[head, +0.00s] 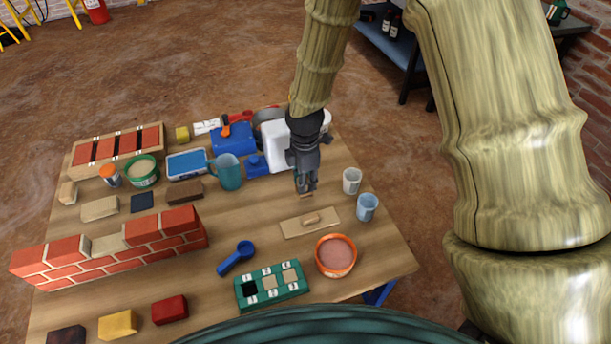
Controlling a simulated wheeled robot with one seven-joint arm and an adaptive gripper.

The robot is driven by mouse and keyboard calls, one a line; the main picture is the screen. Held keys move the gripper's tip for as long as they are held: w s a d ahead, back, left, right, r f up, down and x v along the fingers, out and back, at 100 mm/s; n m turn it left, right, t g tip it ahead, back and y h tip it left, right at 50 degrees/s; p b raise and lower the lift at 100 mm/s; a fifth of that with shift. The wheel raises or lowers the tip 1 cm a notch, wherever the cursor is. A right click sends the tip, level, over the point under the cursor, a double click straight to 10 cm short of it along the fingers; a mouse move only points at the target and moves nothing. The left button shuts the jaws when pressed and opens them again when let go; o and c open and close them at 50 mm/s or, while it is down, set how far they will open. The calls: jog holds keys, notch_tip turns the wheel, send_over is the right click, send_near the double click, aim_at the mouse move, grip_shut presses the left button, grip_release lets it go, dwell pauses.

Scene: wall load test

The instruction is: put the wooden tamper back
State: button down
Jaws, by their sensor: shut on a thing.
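My gripper (306,184) points down above the right part of the table. It is shut on a small light-brown wooden piece, which I take to be the wooden tamper (305,194); only its lower end shows below the fingertips. Just below it in the picture, a flat wooden board with a handle (291,226) lies on the table, apart from the gripper. A green holder (272,298) with several square places stands near the front edge. Its left place looks dark, and the others show tan squares.
A blue jug (229,172) and a white container (277,146) stand left and behind. A blue scoop (237,257) and brick wall (110,256) lie left.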

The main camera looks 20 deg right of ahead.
jog(key=w, duration=0.2)
jog(key=w+d, duration=0.1)
jog(key=w, duration=0.1)
jog(key=shift+w+d+f, duration=0.15)
jog(key=shift+d+f, duration=0.05)
jog(key=shift+f, duration=1.75)
jog(key=c, duration=1.2)
grip_release()
jog(key=shift+f, duration=0.15)
notch_tip(320, 180, up, 12)
